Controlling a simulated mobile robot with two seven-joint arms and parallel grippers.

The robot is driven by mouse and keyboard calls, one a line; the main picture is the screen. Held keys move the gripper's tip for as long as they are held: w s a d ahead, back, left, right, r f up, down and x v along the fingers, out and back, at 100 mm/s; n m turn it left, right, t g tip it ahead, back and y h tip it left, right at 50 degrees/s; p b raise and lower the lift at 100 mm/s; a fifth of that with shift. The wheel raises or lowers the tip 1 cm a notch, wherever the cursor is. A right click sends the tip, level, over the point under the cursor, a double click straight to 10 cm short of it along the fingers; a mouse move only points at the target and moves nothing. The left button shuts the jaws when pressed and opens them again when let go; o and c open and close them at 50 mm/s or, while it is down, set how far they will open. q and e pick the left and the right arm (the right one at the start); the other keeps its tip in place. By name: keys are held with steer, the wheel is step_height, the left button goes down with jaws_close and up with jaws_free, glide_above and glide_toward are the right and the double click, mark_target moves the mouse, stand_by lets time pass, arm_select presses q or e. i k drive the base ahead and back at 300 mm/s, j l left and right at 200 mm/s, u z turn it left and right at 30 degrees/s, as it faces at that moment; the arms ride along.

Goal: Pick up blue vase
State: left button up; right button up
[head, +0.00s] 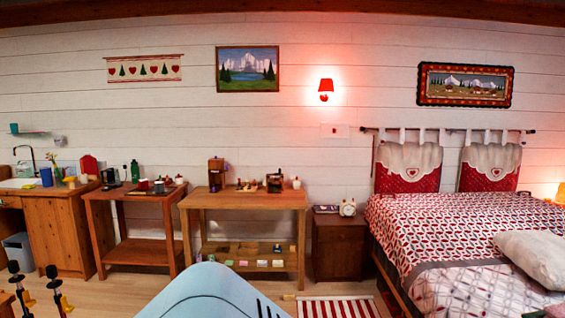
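A small blue vessel (46,177), which looks like the blue vase, stands upright on the wooden counter at the far left, just right of the sink tap. A green-stemmed plant or flowers shows just behind or in it; I cannot tell which. My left gripper (34,284) is at the lower left corner, with two dark, yellow-marked fingers spread apart and nothing between them. It is in front of and well apart from the vessel. My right gripper is out of view.
The wooden counter (62,216) has a bin (17,250) beneath its left part. A side table (142,193) and a workbench (243,201) hold small items along the wall. A nightstand (339,248) and bed (450,225) stand right. The floor before the side table is clear.

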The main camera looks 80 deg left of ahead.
mark_target(46, 173)
steer(key=u, duration=4.1)
steer(key=i+z, duration=0.15)
steer(key=z, duration=0.3)
steer(key=i+z, duration=0.25)
steer(key=i, duration=0.35)
steer(key=i+z, duration=0.3)
steer(key=i, duration=0.3)
steer(key=i+j+z, duration=0.15)
steer(key=i+z, duration=0.25)
steer(key=i, duration=0.95)
steer(key=i+u, duration=0.3)
steer(key=i, duration=0.35)
steer(key=i+l+u, duration=0.2)
steer(key=i+u, duration=0.15)
steer(key=i, duration=0.25)
